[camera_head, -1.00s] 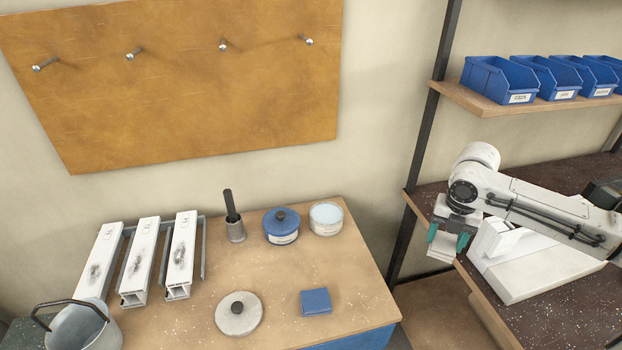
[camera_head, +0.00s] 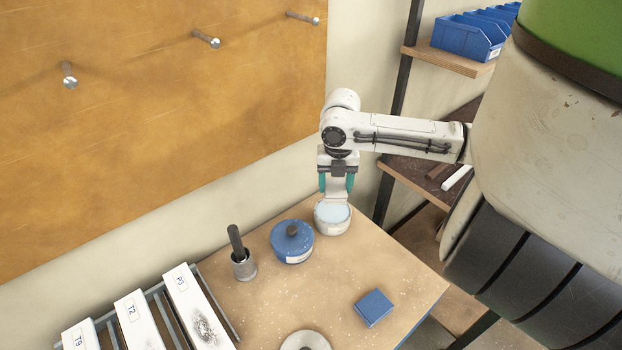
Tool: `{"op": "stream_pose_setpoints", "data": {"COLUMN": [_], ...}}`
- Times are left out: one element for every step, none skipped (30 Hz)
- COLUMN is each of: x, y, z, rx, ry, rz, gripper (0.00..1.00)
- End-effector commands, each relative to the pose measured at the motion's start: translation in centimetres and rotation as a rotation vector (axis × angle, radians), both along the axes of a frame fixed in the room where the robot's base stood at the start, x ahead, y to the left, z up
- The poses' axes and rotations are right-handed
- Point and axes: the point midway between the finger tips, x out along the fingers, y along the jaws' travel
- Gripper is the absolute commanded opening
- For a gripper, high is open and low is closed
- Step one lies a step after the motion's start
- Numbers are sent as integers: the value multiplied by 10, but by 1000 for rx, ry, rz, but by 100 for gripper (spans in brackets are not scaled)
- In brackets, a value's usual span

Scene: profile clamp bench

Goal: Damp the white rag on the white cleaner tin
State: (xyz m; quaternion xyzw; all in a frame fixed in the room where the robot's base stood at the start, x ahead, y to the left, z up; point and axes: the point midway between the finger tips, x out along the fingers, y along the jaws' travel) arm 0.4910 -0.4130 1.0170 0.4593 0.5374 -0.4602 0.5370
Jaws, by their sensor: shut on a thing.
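My gripper (camera_head: 337,185) points down with its teal fingers shut on the white rag (camera_head: 336,190), which shows as a pale piece between them. The rag hangs at the back rim of the white cleaner tin (camera_head: 332,226). I cannot tell whether it touches the tin or is just above it. The tin is round and open, with a pale blue surface inside, and stands at the back right of the bench.
A blue lidded tin (camera_head: 292,243) stands just left of the white tin. A metal cup with a dark handle (camera_head: 243,263) is further left, beside labelled white profiles (camera_head: 195,305). A blue folded cloth (camera_head: 374,308) and a pale round lid (camera_head: 305,341) lie in front.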

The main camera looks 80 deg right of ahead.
Motion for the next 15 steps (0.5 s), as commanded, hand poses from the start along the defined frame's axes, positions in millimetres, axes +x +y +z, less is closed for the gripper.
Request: {"op": "stream_pose_setpoints", "data": {"x": [0,0,0,0,0,0,0,0,0,0,0,0,0,0,0], "y": [0,0,0,0,0,0,0,0,0,0,0,0,0,0,0], "z": [0,0,-1,-2,-3,-4,-6,-7,-10,-12,-15,-18,-21,-24,-28], "rx": [0,0,0,0,0,0,0,0,0,0,0,0,0,0,0], "ry": [0,0,0,0,0,0,0,0,0,0,0,0,0,0,0], "rz": [-1,-1,-1,-1,0,0,0,0,0,0,0,0,0,0,-1], "gripper": [36,36,36,36,36,36,36,36,36,36,36,36,36,36,36]}}
